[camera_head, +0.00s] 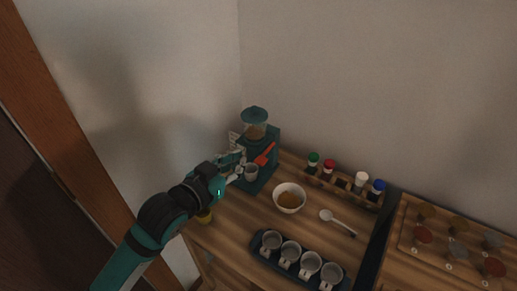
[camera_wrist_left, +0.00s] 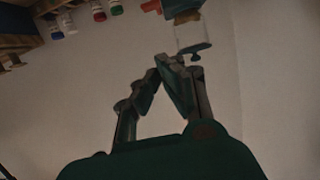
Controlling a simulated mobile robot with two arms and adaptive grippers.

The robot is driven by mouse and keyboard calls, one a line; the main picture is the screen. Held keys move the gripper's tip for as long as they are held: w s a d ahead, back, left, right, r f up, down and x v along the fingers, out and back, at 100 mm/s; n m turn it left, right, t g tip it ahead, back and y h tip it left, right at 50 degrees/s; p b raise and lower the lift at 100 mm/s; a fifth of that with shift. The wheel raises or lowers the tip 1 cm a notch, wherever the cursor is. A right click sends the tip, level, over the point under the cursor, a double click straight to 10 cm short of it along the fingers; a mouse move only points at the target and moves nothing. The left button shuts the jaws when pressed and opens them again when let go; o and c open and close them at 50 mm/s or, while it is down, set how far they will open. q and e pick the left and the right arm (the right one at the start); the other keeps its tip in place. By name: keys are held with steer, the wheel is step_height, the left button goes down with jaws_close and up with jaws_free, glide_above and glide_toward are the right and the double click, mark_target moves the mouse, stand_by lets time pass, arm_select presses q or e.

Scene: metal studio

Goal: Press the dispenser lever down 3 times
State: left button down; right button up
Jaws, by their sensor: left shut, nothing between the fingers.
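The teal dispenser (camera_head: 270,142) stands at the back left of the wooden counter, against the wall corner, with a clear hopper (camera_head: 255,130) on top. Its orange-red lever (camera_head: 265,154) sticks out at the front, tilted. A grey cup (camera_head: 251,170) is under it. My left gripper (camera_head: 238,170) is shut and empty, just left of the cup and lower than the lever; contact cannot be told. In the left wrist view, the closed fingertips (camera_wrist_left: 165,62) are beside the hopper (camera_wrist_left: 192,36), and a bit of the lever (camera_wrist_left: 151,6) shows at the top edge. My right gripper is out of view.
A bowl (camera_head: 289,208) of brown contents and a spoon (camera_head: 337,222) lie right of the dispenser. A dark tray (camera_head: 262,256) with several cups is in front. A rack (camera_head: 325,181) with coloured-cap jars is behind. A wooden board (camera_head: 408,236) with several round items is at far right.

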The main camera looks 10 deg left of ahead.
arm_select(q)
steer(key=shift+f, duration=0.1)
steer(key=w+d+f+p, duration=0.1)
steer(key=w+d+f, duration=0.2)
steer(key=w+f, duration=0.3)
steer(key=shift+a+p+x, duration=0.2)
steer(key=shift+p+x, duration=0.15)
steer(key=shift+x, duration=1.2)
steer(key=shift+w+r, duration=0.15)
steer(key=shift+r, duration=0.05)
